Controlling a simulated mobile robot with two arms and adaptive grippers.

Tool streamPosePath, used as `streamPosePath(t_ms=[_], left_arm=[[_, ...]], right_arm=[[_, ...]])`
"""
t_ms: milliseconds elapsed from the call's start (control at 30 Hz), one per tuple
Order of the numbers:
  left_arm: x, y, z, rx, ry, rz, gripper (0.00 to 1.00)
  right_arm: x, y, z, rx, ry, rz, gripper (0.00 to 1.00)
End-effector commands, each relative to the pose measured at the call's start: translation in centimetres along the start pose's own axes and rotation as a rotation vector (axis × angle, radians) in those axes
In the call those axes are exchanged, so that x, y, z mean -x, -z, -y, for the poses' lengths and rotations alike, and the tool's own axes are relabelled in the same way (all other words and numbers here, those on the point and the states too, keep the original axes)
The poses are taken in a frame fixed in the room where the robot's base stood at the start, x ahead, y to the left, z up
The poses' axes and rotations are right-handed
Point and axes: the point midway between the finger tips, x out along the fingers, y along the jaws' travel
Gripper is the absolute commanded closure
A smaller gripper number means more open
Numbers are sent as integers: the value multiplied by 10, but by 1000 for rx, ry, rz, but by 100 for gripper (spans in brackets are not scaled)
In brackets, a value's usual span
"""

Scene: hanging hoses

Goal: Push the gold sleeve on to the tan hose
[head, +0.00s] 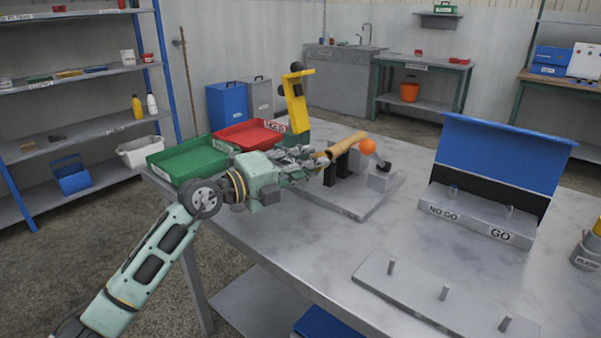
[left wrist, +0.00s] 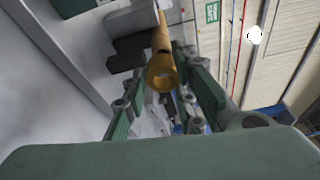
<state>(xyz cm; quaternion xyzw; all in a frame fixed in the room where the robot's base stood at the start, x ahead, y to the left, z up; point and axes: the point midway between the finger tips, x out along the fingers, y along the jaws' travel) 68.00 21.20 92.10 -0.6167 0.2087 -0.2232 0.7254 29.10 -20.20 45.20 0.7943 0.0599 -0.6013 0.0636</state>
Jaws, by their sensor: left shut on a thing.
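The gold sleeve (left wrist: 163,78) is a short hollow tube, its open end facing the left wrist camera. My left gripper (head: 314,165) is shut on it; the fingers flank it in the left wrist view (left wrist: 164,82). In the head view a bit of the sleeve (head: 322,161) shows at the fingertips. The tan hose (head: 346,146) runs on from the sleeve's far end, in line with it, and also shows in the left wrist view (left wrist: 161,38). I cannot tell how far the sleeve overlaps the hose. My right gripper is not in view.
The hose is at a dark clamp block (head: 342,167) on a grey plate (head: 352,208), beside an orange ball knob (head: 368,146). Green (head: 190,163) and red (head: 247,137) trays and a yellow-and-black device (head: 296,98) stand behind. The table's right front holds a pegged plate (head: 420,300).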

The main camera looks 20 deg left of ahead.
Motion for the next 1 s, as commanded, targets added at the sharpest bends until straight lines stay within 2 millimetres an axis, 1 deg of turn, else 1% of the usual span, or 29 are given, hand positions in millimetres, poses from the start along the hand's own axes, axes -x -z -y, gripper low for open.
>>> streamPosePath(t_ms=[200, 367, 867, 1000], left_arm=[[-12, -3, 0, -1, 1, -1, 99], [-15, -4, 1, -1, 0, 0, 99], [-16, -4, 1, 0, -3, 2, 99], [-16, -4, 1, 0, -3, 3, 99]], right_arm=[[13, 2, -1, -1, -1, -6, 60], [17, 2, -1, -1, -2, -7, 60], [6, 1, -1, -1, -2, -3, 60], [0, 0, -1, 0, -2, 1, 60]])
